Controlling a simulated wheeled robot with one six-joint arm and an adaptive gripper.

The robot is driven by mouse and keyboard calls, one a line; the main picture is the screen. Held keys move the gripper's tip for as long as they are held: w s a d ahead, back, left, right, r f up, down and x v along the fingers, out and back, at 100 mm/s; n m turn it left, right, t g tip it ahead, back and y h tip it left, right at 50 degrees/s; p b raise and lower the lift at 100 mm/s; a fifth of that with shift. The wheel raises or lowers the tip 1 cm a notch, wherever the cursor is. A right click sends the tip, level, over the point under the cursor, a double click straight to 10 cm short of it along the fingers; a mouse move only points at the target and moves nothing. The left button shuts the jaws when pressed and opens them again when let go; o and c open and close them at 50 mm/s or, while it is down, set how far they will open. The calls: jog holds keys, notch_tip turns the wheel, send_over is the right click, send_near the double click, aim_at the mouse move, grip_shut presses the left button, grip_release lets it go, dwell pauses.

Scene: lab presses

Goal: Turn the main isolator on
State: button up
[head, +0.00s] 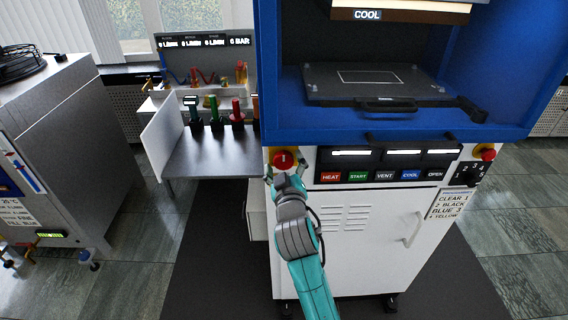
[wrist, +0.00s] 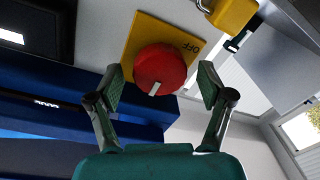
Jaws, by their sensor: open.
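The main isolator is a red rotary knob (head: 284,158) on a yellow plate, at the upper left corner of the press's white front. In the wrist view the red knob (wrist: 160,66) sits on its yellow plate (wrist: 135,38), with "OFF" lettered at one edge. A pale mark on the knob's rim points to the bottom of the picture. My gripper (head: 283,178) is open right in front of the knob. In the wrist view its two fingers (wrist: 161,84) stand apart on either side of the knob, with gaps visible; neither clearly touches it.
A yellow padlock-like block (wrist: 232,14) is close by the plate in the wrist view. The press has a button row (head: 383,175), a red stop button (head: 487,153) and a blue frame (head: 330,130). A grey side table (head: 215,160) with coloured-handled tools stands at left.

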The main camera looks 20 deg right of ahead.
jog(key=shift+w, duration=0.2)
jog(key=c, duration=1.2)
jog(key=shift+o, duration=0.2)
